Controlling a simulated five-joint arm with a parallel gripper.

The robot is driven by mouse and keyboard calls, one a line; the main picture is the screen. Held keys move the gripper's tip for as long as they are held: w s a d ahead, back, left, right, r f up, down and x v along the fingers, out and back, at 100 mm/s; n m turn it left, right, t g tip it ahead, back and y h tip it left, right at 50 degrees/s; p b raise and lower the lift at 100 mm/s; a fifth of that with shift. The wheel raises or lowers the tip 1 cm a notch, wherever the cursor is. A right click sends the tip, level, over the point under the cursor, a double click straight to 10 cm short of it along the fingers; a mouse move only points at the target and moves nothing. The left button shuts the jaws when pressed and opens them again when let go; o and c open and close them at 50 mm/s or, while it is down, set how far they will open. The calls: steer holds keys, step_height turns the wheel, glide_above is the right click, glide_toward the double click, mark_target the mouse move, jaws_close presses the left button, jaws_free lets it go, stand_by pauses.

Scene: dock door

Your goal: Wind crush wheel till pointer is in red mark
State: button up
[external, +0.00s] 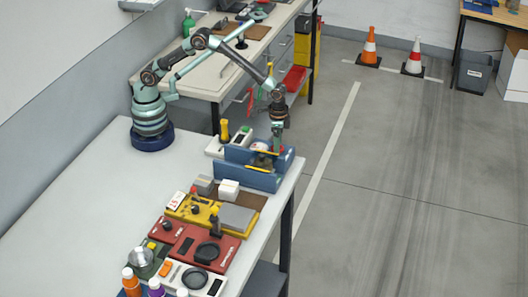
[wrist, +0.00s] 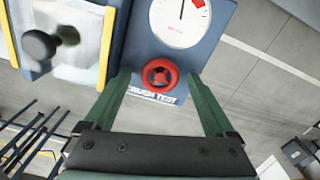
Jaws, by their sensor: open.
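The red crush wheel (wrist: 160,77) sits on a blue panel above white lettering that reads "CRUSH TEST" (wrist: 151,96) in the wrist view. A round white dial (wrist: 176,27) is above it, cut off by the top edge. Its thin dark pointer (wrist: 181,10) stands nearly upright, left of the red mark (wrist: 197,3) and apart from it. My gripper (wrist: 158,74) is open, with one green finger on each side of the wheel; I cannot tell whether they touch it. In the external view my gripper (external: 278,143) points down at the blue crush tester (external: 247,179).
A dark knob (wrist: 39,44) and yellow-edged jaws (wrist: 106,48) are left of the wheel. Red and yellow devices (external: 230,248) and several bottles (external: 131,283) stand along the table toward the front. The left of the table (external: 75,215) is clear.

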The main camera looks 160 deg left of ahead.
steer(key=c, duration=1.4)
steer(key=shift+m, duration=1.4)
steer(key=o, duration=1.4)
step_height(320, 180, up, 12)
